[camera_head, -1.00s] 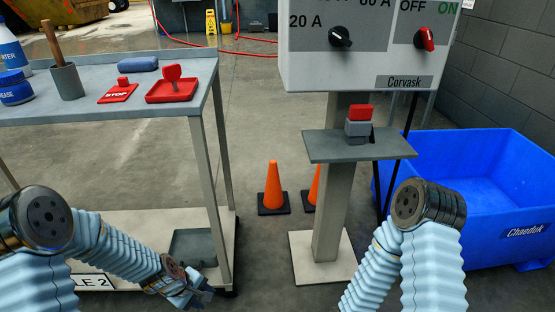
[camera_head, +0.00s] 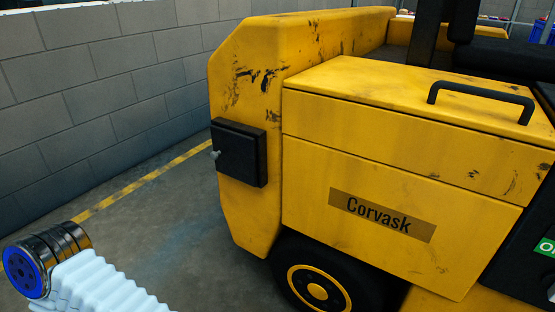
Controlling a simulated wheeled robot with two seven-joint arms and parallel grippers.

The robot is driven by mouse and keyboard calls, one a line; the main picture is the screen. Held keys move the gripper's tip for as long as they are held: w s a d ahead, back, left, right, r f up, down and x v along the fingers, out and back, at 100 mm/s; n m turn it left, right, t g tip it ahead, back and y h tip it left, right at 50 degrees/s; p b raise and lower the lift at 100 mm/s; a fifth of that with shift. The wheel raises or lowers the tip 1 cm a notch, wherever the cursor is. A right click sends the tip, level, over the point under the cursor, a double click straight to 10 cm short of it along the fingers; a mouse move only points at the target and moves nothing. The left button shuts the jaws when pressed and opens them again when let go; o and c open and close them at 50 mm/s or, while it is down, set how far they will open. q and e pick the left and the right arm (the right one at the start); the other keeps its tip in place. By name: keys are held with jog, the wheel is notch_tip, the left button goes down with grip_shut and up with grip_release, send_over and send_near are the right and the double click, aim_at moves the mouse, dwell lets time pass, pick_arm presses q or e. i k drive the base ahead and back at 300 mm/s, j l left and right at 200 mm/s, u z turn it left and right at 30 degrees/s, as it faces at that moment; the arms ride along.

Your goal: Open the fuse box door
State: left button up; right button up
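A small black box (camera_head: 238,153), which looks like the fuse box, is mounted on the rear corner of a yellow vehicle (camera_head: 400,150). Its door appears shut. A small grey knob or latch (camera_head: 214,154) sticks out at its left edge. Part of my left arm shows at the lower left, well apart from the box. Neither my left gripper nor my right gripper is in view.
The yellow vehicle has a black handle (camera_head: 482,98) on its top cover and a black wheel (camera_head: 318,291) below. A grey block wall (camera_head: 100,85) stands on the left. Floor with a yellow line (camera_head: 140,184) lies free between wall and vehicle.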

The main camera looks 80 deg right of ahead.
aim_at(234, 154)
jog(key=z, duration=0.45)
jog(key=j+z, duration=0.15)
jog(key=z, duration=0.7)
jog(key=j+z, duration=0.15)
jog(key=z, duration=0.7)
jog(key=j+z, duration=0.1)
jog(key=z, duration=0.35)
jog(key=k, duration=0.05)
